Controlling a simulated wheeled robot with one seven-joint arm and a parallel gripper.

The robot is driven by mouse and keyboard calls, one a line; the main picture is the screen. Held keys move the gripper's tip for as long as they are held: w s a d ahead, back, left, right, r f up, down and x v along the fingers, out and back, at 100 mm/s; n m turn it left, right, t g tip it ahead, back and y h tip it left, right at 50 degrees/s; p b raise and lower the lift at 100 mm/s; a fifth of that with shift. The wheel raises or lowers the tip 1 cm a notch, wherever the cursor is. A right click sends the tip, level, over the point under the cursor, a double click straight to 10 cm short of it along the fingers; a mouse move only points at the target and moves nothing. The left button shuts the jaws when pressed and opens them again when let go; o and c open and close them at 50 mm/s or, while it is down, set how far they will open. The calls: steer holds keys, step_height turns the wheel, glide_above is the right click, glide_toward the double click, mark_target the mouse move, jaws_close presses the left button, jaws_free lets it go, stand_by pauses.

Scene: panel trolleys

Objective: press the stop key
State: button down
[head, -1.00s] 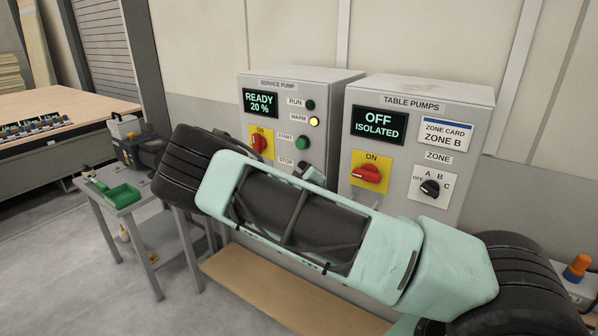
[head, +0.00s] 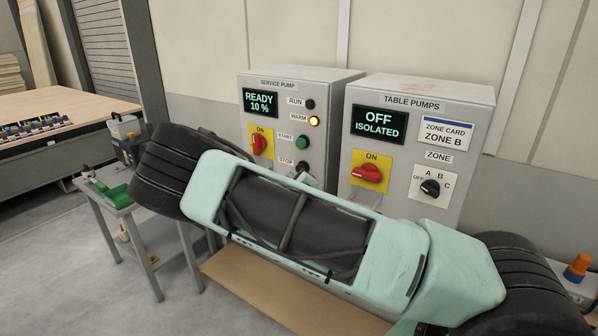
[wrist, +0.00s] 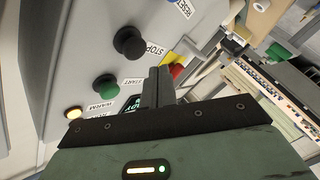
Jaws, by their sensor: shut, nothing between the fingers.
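The stop key is a round black button beside the STOP label on the grey service pump box (head: 286,86). It shows in the wrist view (wrist: 129,41), up and left of my fingertips. In the head view the key (head: 303,166) is a small dark shape just above my arm. My gripper (wrist: 158,74) is shut and empty, its fingers pointing at the panel near the STOP label. In the wrist view a gap shows between fingertips and key. In the head view my arm hides most of the gripper.
The green START button (head: 303,143) sits above the stop key, and a red switch (head: 259,144) on yellow is to its left. The box's display (head: 260,103) reads READY 10 %; the WARM lamp (head: 314,121) glows. The table pumps box (head: 420,92) stands close on the right.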

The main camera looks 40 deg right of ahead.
steer(key=a, duration=0.1)
steer(key=s+a, duration=0.1)
steer(key=a, duration=0.1)
steer(key=shift+s+a, duration=0.1)
steer(key=shift+s, duration=0.05)
stand_by(0.9)
steer(key=s+a+f+m+g+y+b, duration=0.2)
steer(key=s+a+f+m+g+y, duration=0.2)
steer(key=s+a+f+g, duration=0.6)
steer(key=s+a+r+g+y+b, duration=0.1)
steer(key=s+a+r+y, duration=0.1)
steer(key=s+a, duration=0.3)
steer(key=s+a+r+y, duration=0.1)
steer(key=s+a+y, duration=0.1)
steer(key=a, duration=0.6)
steer(key=s+a+r+n+g, duration=0.1)
steer(key=s+r+n, duration=0.1)
steer(key=s, duration=0.4)
steer(key=s+a+r+n+g+b, duration=0.1)
steer(key=s+a+r+n+g, duration=0.1)
steer(key=s+r, duration=0.3)
steer(key=s+a+r+n+g+b, duration=0.1)
steer(key=s+r+n, duration=0.1)
steer(key=s, duration=0.7)
steer(key=shift+s+a+r+n+g, duration=0.15)
steer(key=shift+s+r+n+g, duration=0.2)
steer(key=shift+r, duration=0.45)
